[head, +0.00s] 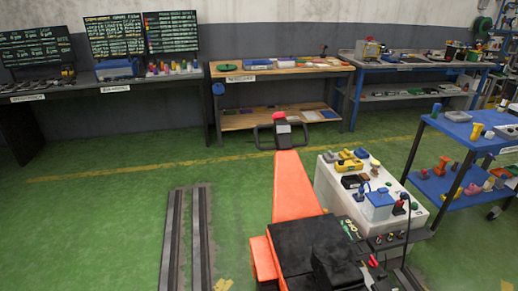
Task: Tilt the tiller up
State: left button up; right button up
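The tiller (281,129) shows near the middle of the head view, at the far end of a long orange body (296,185). It has a red and white head with black loop grips on both sides. Its tilt angle is hard to judge from this view, and its lower joint is not clearly visible. Neither of my grippers is in view, and nothing is seen touching the tiller.
A white-topped cart (325,181) with tools and small parts stands close right of the orange body. A blue cart (459,133) stands farther right. Workbenches (282,68) line the back wall. Rails (201,240) run along the green floor at left, where there is free room.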

aim_at(294, 197)
jog(key=i+j+z, duration=0.15)
jog(key=i+j, duration=0.3)
jog(key=i+j+z, duration=0.1)
jog(key=i+j, duration=0.35)
jog(key=j, duration=0.15)
jog(key=i+j+z, duration=0.15)
jog(key=i+j, duration=0.3)
jog(key=j, duration=0.15)
